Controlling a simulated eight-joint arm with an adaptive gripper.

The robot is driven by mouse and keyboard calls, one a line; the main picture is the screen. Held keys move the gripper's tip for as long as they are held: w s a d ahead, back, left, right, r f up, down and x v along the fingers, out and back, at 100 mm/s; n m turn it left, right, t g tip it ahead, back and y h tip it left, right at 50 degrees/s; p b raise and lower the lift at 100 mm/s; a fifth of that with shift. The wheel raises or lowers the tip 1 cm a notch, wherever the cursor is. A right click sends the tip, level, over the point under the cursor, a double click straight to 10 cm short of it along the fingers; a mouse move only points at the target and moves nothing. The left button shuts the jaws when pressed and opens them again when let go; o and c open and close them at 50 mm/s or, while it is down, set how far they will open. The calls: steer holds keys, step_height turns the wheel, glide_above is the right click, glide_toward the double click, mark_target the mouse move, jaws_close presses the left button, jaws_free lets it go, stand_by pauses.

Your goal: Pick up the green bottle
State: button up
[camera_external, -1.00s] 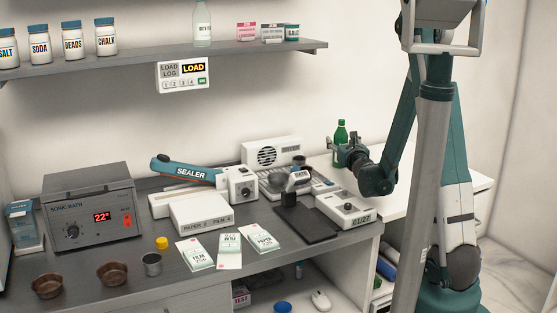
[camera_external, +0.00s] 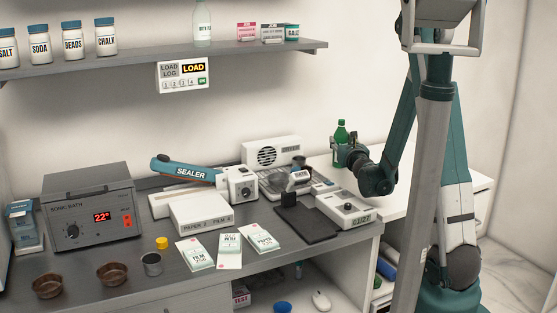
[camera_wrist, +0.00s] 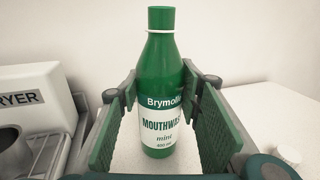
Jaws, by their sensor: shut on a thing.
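The green bottle (camera_external: 341,133), labelled as mint mouthwash, is upright at the right end of the work area, by the back wall. In the wrist view the bottle (camera_wrist: 161,75) stands between the two green finger pads, its white label and green cap facing me. My gripper (camera_external: 343,152) is shut on the bottle, near its far fingertips in the wrist view (camera_wrist: 160,88). The fingers hide the bottle's lower part in the external view. The bottle looks to be on the white top (camera_external: 398,195); I cannot tell any gap beneath it.
A white dryer (camera_wrist: 30,112) is left of the bottle in the wrist view. A small white cap-like thing (camera_wrist: 289,155) is at right.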

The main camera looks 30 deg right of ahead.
steer(key=shift+r, duration=0.25)
step_height(320, 180, up, 9)
steer(key=p, duration=0.3)
steer(key=shift+r, duration=0.15)
stand_by(0.9)
steer(key=shift+r, duration=0.1)
